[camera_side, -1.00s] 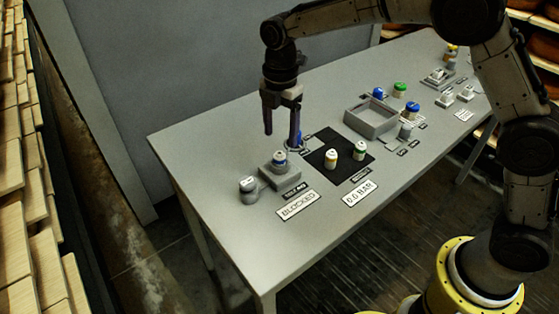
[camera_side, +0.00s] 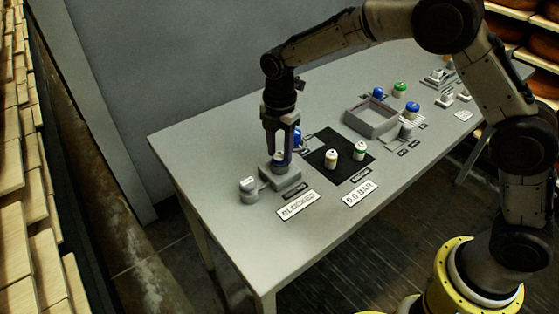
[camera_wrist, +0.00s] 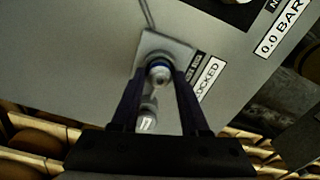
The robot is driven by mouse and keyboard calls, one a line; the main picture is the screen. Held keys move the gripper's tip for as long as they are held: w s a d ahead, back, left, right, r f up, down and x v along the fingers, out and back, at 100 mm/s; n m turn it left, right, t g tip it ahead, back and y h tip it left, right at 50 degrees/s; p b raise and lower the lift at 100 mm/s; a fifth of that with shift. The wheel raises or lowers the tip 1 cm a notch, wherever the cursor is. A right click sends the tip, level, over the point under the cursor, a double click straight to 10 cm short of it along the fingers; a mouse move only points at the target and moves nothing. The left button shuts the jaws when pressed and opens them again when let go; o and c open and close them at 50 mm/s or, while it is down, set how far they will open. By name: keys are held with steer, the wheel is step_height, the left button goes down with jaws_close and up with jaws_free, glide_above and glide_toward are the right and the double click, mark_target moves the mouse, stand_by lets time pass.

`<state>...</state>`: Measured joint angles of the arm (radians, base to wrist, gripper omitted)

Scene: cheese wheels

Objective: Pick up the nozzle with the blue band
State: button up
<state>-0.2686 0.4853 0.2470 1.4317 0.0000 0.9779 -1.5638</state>
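The nozzle with the blue band (camera_side: 279,160) has a pale top and stands upright on a small grey block (camera_side: 283,181) near the table's left end. In the wrist view the nozzle (camera_wrist: 159,73) is between my two dark fingers, its blue band just behind its top. My gripper (camera_side: 280,157) is lowered around it, one finger on each side; it also shows in the wrist view (camera_wrist: 160,76). I cannot tell whether the fingers touch the nozzle. The front finger partly hides it in the side view.
A grey capped piece (camera_side: 249,190) stands just left of the block. A blue-topped piece (camera_side: 297,136) is close behind my gripper. Two pale pieces stand on a black mat (camera_side: 345,171). Signs read BLOCKED (camera_side: 297,205) and 0.0 BAR (camera_side: 361,194). A grey tray (camera_side: 372,131) lies farther right.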

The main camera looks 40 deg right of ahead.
jaws_close()
steer(key=shift+r, duration=0.1)
